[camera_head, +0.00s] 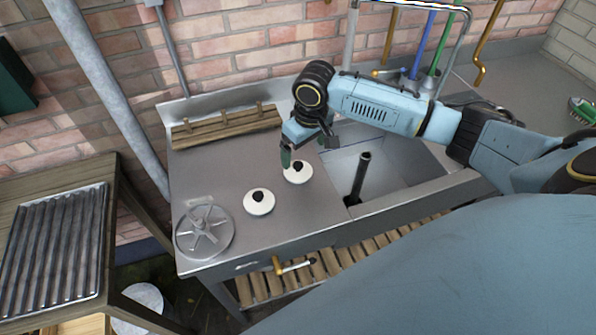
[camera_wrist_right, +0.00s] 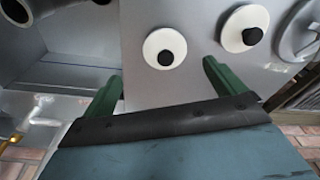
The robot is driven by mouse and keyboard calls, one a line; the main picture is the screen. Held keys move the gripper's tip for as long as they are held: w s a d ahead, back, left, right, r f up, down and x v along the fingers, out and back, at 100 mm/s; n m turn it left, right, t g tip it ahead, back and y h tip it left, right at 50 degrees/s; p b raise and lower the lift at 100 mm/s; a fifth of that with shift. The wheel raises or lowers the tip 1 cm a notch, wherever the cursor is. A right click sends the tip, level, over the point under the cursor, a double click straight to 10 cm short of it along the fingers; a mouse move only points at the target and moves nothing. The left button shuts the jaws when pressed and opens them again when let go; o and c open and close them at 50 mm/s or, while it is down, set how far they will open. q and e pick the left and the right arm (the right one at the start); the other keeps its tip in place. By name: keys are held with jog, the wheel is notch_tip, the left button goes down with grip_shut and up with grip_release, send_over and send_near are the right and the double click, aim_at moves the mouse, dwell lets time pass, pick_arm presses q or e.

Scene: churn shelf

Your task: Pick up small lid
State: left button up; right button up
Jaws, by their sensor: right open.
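Two round white lids with black knobs lie on the steel counter (camera_head: 235,170). The small lid (camera_head: 301,178) appears to be the one nearer the sink; it also shows in the right wrist view (camera_wrist_right: 152,46). The other, slightly larger lid (camera_head: 258,209) lies to its lower left and is at the upper right in the right wrist view (camera_wrist_right: 232,33). My right gripper (camera_head: 289,156) is above and just behind the small lid, with a green finger showing. In the right wrist view its green fingers (camera_wrist_right: 163,72) are spread apart, empty, with the small lid beyond the gap. My left gripper is out of view.
A spoked metal disc (camera_head: 204,238) lies at the counter's front left corner. A wooden rack (camera_head: 228,126) stands along the back. The sink (camera_head: 395,165) with an upright dark pipe (camera_head: 359,177) is right of the lids.

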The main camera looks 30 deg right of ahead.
aim_at(298, 164)
jog(key=shift+w+f, duration=0.15)
jog(key=shift+f, duration=0.8)
jog(key=shift+w+a+f+b, duration=0.15)
jog(key=shift+w+f, duration=0.05)
jog(key=shift+f, duration=0.7)
jog(key=shift+w+a+f+b, duration=0.1)
jog(key=shift+w+a+f, duration=0.1)
jog(key=shift+f, duration=0.7)
jog(key=shift+w+a+f+b, duration=0.15)
jog(key=shift+f, duration=0.75)
jog(key=shift+c, duration=0.2)
jog(key=c, duration=1)
jog(key=shift+r, duration=0.15)
